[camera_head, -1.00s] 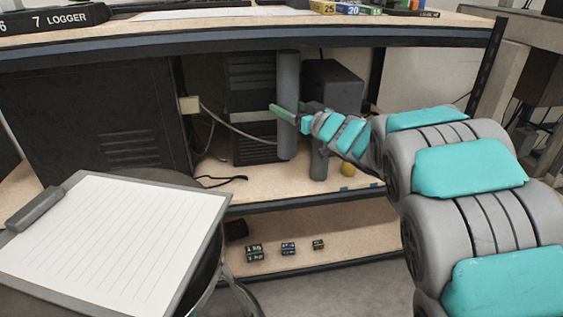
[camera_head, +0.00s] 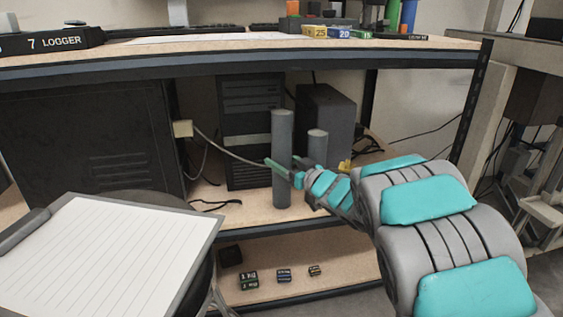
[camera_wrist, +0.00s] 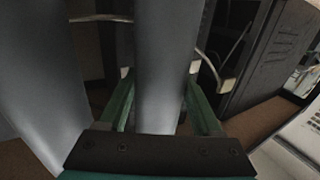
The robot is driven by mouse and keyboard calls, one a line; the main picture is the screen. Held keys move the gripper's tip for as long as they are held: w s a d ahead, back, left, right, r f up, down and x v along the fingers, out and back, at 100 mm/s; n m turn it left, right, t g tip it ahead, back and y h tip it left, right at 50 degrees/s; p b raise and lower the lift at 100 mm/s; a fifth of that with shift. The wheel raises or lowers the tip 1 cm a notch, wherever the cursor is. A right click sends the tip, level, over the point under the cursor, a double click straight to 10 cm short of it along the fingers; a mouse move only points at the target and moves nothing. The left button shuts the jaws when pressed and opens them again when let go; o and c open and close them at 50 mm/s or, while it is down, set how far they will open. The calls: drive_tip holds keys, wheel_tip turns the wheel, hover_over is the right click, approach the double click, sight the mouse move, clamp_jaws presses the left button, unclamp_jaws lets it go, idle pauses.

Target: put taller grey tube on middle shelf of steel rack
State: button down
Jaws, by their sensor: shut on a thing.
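The taller grey tube (camera_head: 282,135) stands upright between the fingers of my gripper (camera_head: 282,169) above the middle shelf (camera_head: 240,208) of the rack. My gripper is shut on it around mid-height. The tube's lower end shows over the shelf board near its front; I cannot tell whether it touches. In the wrist view the tube (camera_wrist: 165,50) runs between the green fingers. The shorter grey tube (camera_head: 317,143) stands just behind and to the right, its lower part hidden by my gripper. A grey tube also shows at the left of the wrist view (camera_wrist: 40,85).
A black computer tower (camera_head: 250,100) and a dark grey box (camera_head: 330,110) stand behind the tubes. A large black cabinet (camera_head: 90,130) is at left. A cable lies on the shelf. The worktop (camera_head: 230,50) is above; small labelled blocks (camera_head: 284,275) lie on the lower shelf.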

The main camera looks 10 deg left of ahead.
drive_tip(key=shift+c, duration=0.3)
unclamp_jaws()
drive_tip(key=shift+s+d+r, duration=0.1)
drive_tip(key=shift+d, duration=0.05)
drive_tip(key=p+v, duration=0.1)
drive_tip(key=v, duration=1)
drive_tip(key=shift+s+d, duration=0.25)
